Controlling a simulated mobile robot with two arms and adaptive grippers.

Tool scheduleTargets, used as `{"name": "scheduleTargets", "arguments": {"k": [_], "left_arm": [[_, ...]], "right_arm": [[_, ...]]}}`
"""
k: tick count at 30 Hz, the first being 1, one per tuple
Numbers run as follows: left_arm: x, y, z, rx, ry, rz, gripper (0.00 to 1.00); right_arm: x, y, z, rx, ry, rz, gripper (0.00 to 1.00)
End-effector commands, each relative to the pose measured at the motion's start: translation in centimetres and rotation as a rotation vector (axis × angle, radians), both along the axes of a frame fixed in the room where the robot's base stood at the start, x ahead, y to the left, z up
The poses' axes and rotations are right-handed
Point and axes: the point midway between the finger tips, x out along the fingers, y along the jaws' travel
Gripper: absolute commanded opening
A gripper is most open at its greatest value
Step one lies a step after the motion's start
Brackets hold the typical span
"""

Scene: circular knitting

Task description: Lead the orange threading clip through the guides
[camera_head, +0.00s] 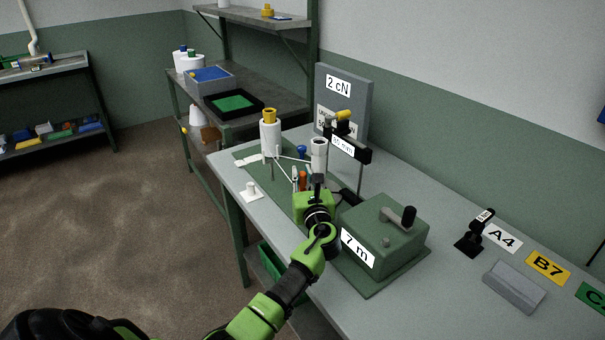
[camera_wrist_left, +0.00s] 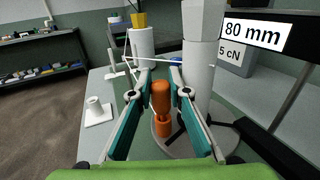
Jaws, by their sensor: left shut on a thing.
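My left gripper (camera_head: 306,180) reaches over the green base plate on the table. In the left wrist view its teal-padded fingers (camera_wrist_left: 160,115) stand on both sides of the upright orange threading clip (camera_wrist_left: 160,100), shut on it. The clip also shows as a small orange piece in the head view (camera_head: 302,181). A white cylinder (camera_wrist_left: 200,60) stands close behind the right finger. My right gripper is out of view.
A white cone with a yellow top (camera_head: 270,136) stands behind the guides. A small white peg on a square base (camera_head: 251,191) is to the left. A black arm labelled 80 mm (camera_wrist_left: 255,32) is at right. A green crank box (camera_head: 385,235) stands at the front right.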

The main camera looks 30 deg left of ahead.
Motion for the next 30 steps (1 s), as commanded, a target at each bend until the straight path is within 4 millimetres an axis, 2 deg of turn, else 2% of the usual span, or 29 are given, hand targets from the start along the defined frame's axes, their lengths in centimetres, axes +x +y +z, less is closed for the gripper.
{"name": "scheduleTargets", "arguments": {"k": [23,24,25,30], "left_arm": [[0.0,-0.01,-0.39,0.001,-0.001,0.0,0.01],[0.0,-0.01,-0.39,0.001,-0.001,0.0,0.27],[0.0,-0.01,-0.39,0.001,-0.001,0.0,0.35],[0.02,-0.02,-0.39,0.001,-0.001,-0.001,0.36]], "right_arm": [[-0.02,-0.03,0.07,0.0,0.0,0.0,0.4],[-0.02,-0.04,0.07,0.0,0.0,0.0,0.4],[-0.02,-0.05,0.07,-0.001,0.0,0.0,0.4],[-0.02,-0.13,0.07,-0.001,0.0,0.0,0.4]]}}
